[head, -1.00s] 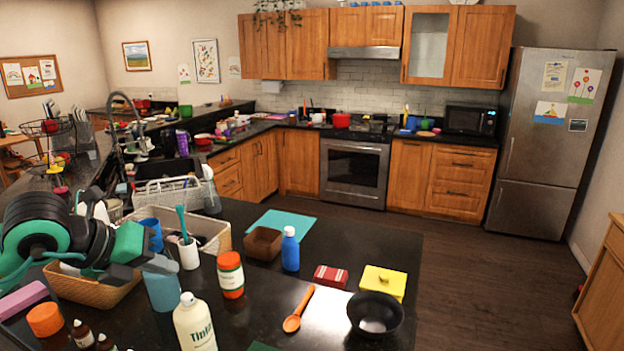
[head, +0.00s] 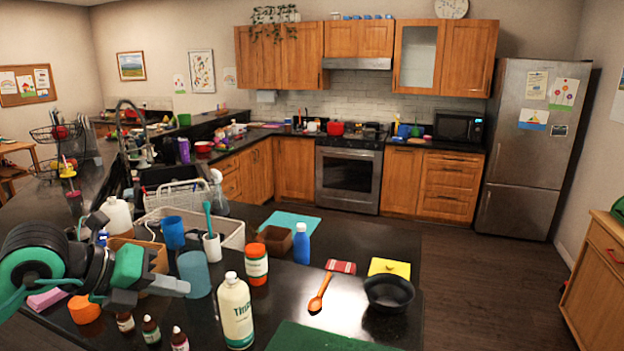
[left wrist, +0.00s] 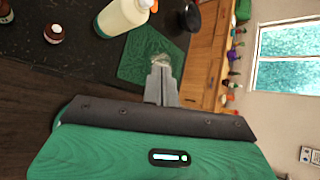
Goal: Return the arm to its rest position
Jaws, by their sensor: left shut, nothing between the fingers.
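My left arm comes in from the left in the head view. Its gripper (head: 160,287) is shut and empty, above the near left part of the dark counter (head: 345,250). In the left wrist view the closed fingers (left wrist: 161,82) point over a green mat (left wrist: 150,62), with nothing between them. In the head view the gripper lies left of the cream bottle (head: 236,312) and in front of the blue-grey cup (head: 194,272). My right gripper does not show.
The green mat (head: 330,338) is at the front. Open floor (head: 490,290) lies to the right.

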